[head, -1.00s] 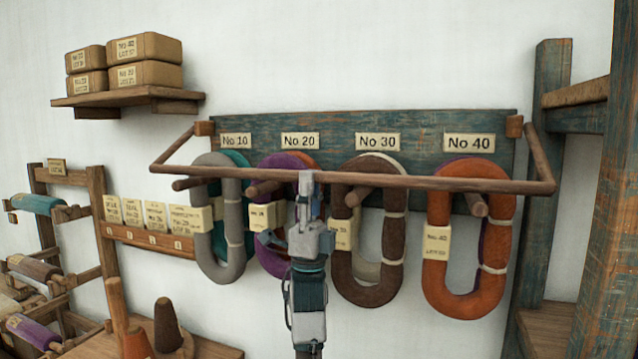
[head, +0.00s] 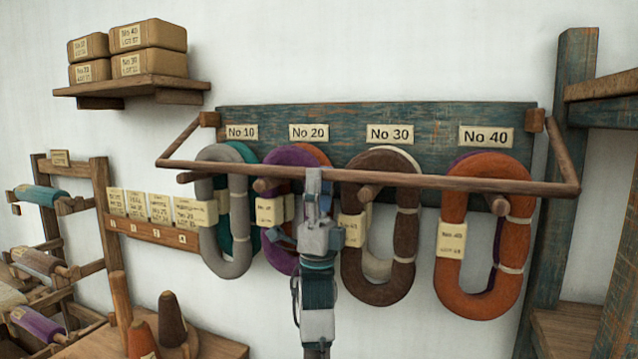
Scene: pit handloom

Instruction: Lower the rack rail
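The rack rail (head: 420,181) is a long brown wooden bar. It runs in front of the hanks, joined by side arms to blocks at the ends of a worn blue-green board (head: 350,112). My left gripper (head: 313,182) comes up from below, near the rail's middle below the No 20 label. Its upright grey finger overlaps the front of the rail. I see it edge-on, so whether the fingers are shut on the rail is hidden. My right gripper is not in view.
Tagged hanks, including a grey one (head: 238,215), a brown one (head: 404,235) and an orange one (head: 453,275), hang on pegs behind the rail. A shelf with packages (head: 150,86) is upper left. A wooden post (head: 562,160) stands close to the rail's right end.

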